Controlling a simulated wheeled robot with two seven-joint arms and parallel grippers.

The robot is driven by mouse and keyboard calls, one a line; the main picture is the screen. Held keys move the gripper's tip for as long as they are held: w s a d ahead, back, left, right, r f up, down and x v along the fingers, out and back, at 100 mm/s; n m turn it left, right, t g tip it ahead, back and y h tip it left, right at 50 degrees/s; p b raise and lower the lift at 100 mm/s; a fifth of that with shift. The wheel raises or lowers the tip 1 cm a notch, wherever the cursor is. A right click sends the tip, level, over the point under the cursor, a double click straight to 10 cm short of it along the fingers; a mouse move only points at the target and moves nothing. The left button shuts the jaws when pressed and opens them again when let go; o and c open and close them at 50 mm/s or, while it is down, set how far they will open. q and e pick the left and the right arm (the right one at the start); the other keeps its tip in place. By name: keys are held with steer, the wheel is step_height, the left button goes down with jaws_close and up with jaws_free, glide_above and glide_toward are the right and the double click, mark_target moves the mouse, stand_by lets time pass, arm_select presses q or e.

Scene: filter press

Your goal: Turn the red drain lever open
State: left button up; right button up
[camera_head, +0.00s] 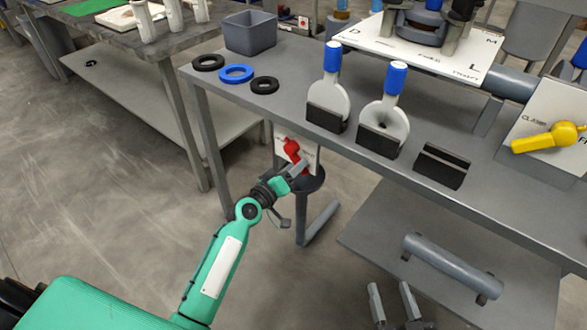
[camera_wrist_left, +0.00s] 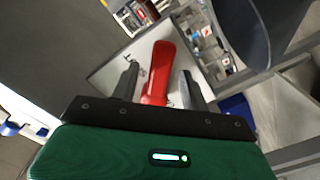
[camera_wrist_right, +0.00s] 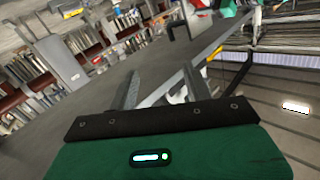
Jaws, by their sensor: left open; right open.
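The red drain lever (camera_head: 292,150) sits on a white plate (camera_head: 310,156) below the bench's left end. My left gripper (camera_head: 297,170) is at the lever, partly covering it and the plate. In the left wrist view the red lever (camera_wrist_left: 160,72) lies between the two open fingers (camera_wrist_left: 158,75), with visible gaps on both sides. I cannot tell whether a finger touches it. My right gripper (camera_head: 391,287) is open and empty low at the bottom of the head view. Its fingers also show in the right wrist view (camera_wrist_right: 158,80).
A lower shelf (camera_head: 375,235) with a grey cylinder (camera_head: 452,266) is near the right gripper. Floor at left is clear.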

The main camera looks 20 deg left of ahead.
arm_select(q)
steer(key=shift+w, duration=0.1)
jaws_close()
steer(key=shift+f, duration=0.1)
